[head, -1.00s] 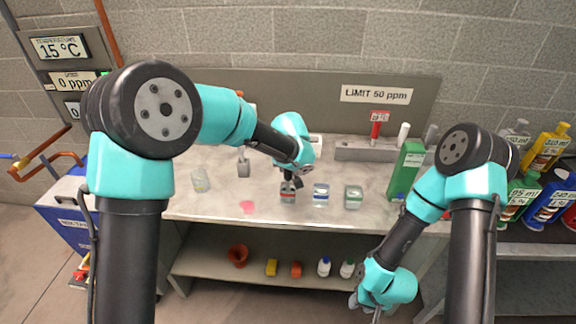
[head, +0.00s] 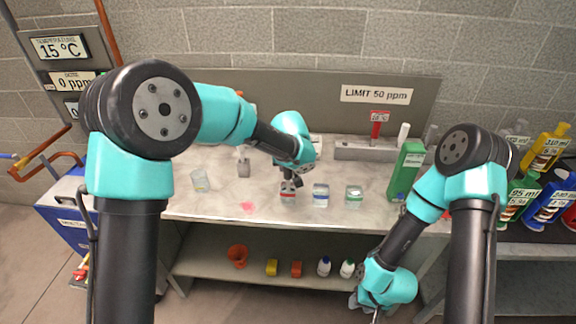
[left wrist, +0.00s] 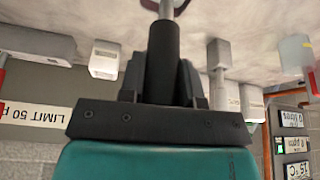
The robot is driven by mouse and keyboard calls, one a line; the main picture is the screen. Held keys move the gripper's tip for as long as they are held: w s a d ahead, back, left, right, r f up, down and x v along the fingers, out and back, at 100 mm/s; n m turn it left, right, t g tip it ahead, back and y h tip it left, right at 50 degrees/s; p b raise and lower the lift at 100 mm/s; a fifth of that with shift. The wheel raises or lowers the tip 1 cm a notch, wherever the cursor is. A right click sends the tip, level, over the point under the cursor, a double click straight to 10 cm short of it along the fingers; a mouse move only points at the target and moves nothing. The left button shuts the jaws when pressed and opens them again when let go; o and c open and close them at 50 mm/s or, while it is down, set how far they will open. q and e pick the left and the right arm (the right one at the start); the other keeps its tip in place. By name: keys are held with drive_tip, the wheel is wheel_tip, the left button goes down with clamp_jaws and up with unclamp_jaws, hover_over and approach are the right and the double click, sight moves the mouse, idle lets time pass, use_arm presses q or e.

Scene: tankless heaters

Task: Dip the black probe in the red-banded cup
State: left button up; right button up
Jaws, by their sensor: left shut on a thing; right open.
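The red-banded cup (head: 288,198) is a clear cup with a red band, standing near the bench's front edge in the head view. My left gripper (head: 290,181) is right above it, shut on the black probe (left wrist: 163,60). In the left wrist view the probe points away from the jaws with a pale metal tip. The tip reaches the cup's mouth; how deep it goes is hard to tell. My right gripper (head: 374,308) is low, in front of the bench at the right, and open; its fingers are small here.
A blue-banded cup (head: 320,195) and a green-banded cup (head: 354,196) stand to the right. A clear beaker (head: 200,181) and a pink spot (head: 248,207) are to the left.

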use_arm(q)
drive_tip(key=shift+r, duration=4.8)
drive_tip(key=shift+d, duration=0.15)
